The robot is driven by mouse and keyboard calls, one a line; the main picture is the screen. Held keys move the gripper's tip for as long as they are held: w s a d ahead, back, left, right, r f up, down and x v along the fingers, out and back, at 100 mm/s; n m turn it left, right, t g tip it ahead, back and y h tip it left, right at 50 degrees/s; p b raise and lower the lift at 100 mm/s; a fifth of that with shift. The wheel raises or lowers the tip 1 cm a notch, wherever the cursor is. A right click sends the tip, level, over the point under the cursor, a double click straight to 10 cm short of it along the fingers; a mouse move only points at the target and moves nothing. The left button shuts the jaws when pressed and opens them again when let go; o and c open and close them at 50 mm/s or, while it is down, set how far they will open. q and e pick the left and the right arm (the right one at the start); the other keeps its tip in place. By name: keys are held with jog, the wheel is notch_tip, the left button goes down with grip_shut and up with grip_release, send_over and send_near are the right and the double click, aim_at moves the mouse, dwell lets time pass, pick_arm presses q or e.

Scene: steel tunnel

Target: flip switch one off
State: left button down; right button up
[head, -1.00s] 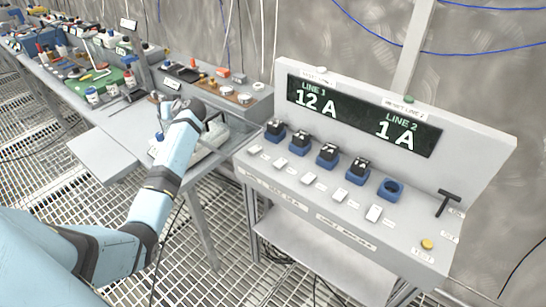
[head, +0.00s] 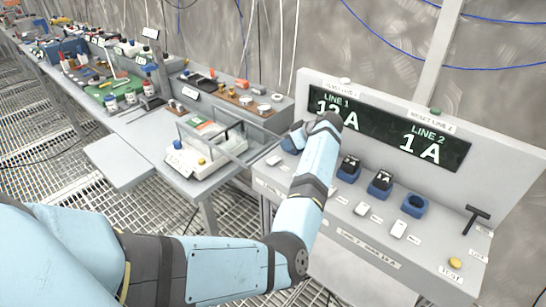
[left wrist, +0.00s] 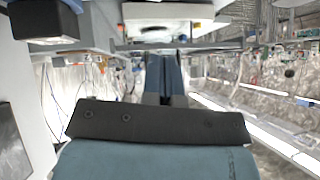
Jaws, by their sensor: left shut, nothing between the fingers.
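The grey console (head: 440,255) carries a row of white rocker switches. The leftmost switch (head: 273,160) shows just left of my arm; others (head: 361,208) show to the right, and my arm covers part of the row. The switch labels and positions are too small to read. My left gripper (head: 294,138) reaches over the console's left end, behind my wrist; its fingertips are hard to make out there. In the left wrist view its fingers (left wrist: 167,62) are together and empty. No contact with a switch can be made out. My right gripper is not in view.
The display (head: 440,147) shows 1 A for Line 2; Line 1 is partly covered. Black blocks in blue holders (head: 380,183), an empty blue holder (head: 414,206), a black T-handle (head: 476,219) and a yellow button (head: 455,263) are on the console. A cluttered bench (head: 120,165) stands left.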

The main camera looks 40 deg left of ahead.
aim_at(271, 161)
pick_arm(q)
jog(key=d, duration=0.4)
jog(key=shift+w+f+h, duration=0.2)
jog(key=shift+h, duration=0.1)
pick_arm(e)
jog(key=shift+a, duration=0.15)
pick_arm(q)
jog(key=shift+a, duration=0.1)
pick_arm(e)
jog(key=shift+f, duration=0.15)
pick_arm(q)
jog(key=b+x, duration=0.3)
jog(key=x, duration=0.6)
jog(key=shift+w+f, duration=0.1)
jog(key=shift+w, duration=0.05)
jog(key=shift+a+f+b, duration=0.3)
jog(key=shift+b, duration=0.1)
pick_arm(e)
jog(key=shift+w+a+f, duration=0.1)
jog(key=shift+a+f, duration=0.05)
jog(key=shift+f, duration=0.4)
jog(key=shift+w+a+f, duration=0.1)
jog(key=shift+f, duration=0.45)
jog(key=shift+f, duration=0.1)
